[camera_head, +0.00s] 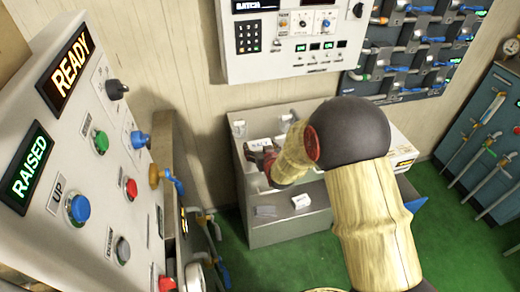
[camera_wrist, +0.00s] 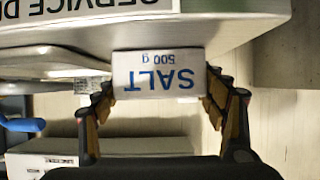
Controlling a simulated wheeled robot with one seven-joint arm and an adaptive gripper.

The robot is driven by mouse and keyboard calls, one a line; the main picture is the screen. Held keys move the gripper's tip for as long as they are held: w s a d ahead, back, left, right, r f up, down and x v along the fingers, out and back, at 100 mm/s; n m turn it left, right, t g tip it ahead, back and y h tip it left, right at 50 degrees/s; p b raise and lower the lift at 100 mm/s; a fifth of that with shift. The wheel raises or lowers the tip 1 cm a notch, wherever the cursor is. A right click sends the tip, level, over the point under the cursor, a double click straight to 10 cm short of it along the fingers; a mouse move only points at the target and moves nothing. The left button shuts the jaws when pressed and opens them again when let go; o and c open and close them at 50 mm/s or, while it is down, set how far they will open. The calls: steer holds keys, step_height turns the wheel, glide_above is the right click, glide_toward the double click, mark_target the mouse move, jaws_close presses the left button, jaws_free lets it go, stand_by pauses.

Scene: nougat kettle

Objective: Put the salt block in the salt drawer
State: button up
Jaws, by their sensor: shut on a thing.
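The salt block (camera_wrist: 158,75) is a white block with blue "SALT 500 g" lettering, upside down in the wrist view. My gripper (camera_wrist: 158,95) is shut on it, with a finger on each side. In the head view my gripper (camera_head: 264,158) is over the grey cabinet (camera_head: 290,232), near its back left. A small white patch with dark lettering shows beside the gripper there; I cannot tell whether it is the block or a label. I cannot make out which part is the salt drawer, and my arm hides much of the cabinet.
A control panel (camera_head: 80,165) reading "READY" and "RAISED" stands close at left. A wall panel (camera_head: 295,40) hangs behind.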

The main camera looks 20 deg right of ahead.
steer(key=shift+r, duration=0.2)
steer(key=shift+f, duration=0.2)
steer(key=o, duration=1.6)
steer(key=shift+o, duration=0.2)
